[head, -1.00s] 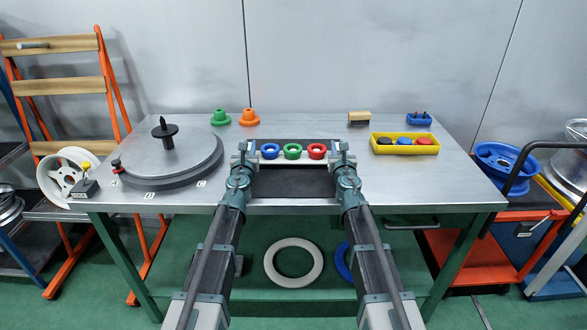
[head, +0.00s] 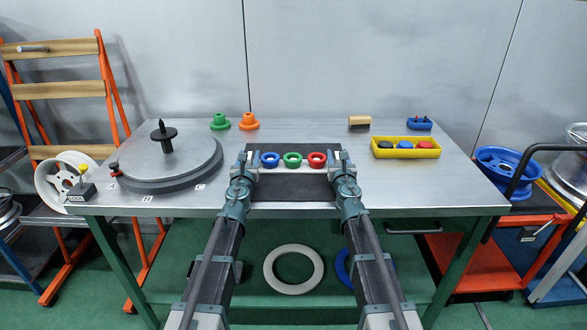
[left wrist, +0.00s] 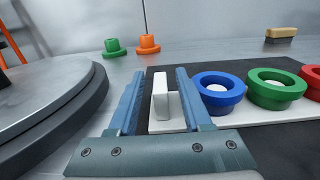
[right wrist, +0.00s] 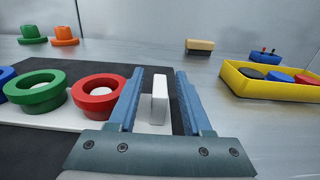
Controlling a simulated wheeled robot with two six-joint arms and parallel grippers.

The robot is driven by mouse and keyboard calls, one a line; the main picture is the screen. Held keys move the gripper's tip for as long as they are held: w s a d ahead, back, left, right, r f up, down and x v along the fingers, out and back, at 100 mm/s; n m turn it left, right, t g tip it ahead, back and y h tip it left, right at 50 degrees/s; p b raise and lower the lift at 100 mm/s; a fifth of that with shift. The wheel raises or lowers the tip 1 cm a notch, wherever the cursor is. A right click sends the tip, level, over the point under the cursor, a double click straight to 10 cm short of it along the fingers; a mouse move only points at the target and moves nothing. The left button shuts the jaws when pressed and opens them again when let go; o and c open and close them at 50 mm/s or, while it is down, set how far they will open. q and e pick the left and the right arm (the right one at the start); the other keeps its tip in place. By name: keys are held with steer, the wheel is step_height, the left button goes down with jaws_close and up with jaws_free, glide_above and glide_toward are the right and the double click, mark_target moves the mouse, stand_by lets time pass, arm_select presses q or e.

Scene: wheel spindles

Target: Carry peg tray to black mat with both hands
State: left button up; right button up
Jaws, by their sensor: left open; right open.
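The white peg tray (head: 281,168) lies across the black mat (head: 293,190), with mat showing in front of and behind it. It carries a blue ring (head: 270,160), a green ring (head: 292,160) and a red ring (head: 317,160) in a row. My left gripper (left wrist: 155,72) is open, its fingers on either side of the tray's upright white left end handle (left wrist: 160,97). My right gripper (right wrist: 155,72) is open around the matching right end handle (right wrist: 159,98). Gaps show beside both handles. The tray's underside is hidden.
A grey turntable with a black spindle (head: 164,138) stands left of the mat. Green (head: 220,123) and orange (head: 249,122) stepped pieces stand behind. A yellow bin (head: 405,148), a brush (head: 359,123) and a small blue holder (head: 419,124) are at right. Tabletop right of the mat is clear.

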arm_select(q)
steer(key=s, duration=1.1)
steer(key=shift+s, duration=0.15)
arm_select(e)
steer(key=shift+s, duration=0.15)
steer(key=s, duration=1.1)
steer(key=shift+s, duration=0.4)
